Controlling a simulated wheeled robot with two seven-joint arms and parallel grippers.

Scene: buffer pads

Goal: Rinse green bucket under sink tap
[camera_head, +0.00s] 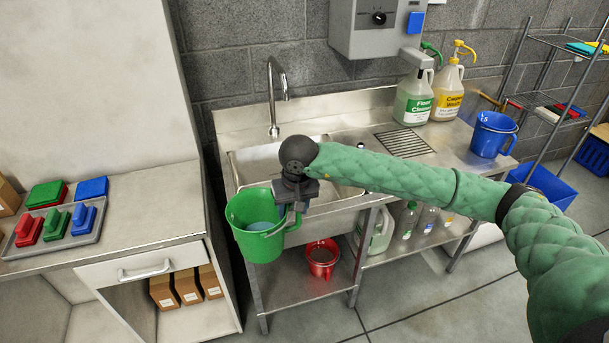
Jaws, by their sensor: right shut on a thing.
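The green bucket (262,243) hangs upright in front of the sink's front left edge, with something bluish inside it. My right gripper (296,205) is shut on the green bucket at its right side, by the rim or handle; the fingertips are partly hidden. My green-sleeved right arm reaches in from the right across the sink front. The sink basin (250,160) is behind the bucket and partly covered by my arm. The curved metal tap (274,95) stands at the back of the basin, behind and above the bucket. My left gripper is out of view.
A blue bucket (492,134) and two pump jugs (413,98) stand on the counter at right. A red bucket (322,259) sits on the shelf below. At left, a tray (92,236) holds coloured brushes or pads on a cabinet. A dispenser (378,28) hangs on the wall.

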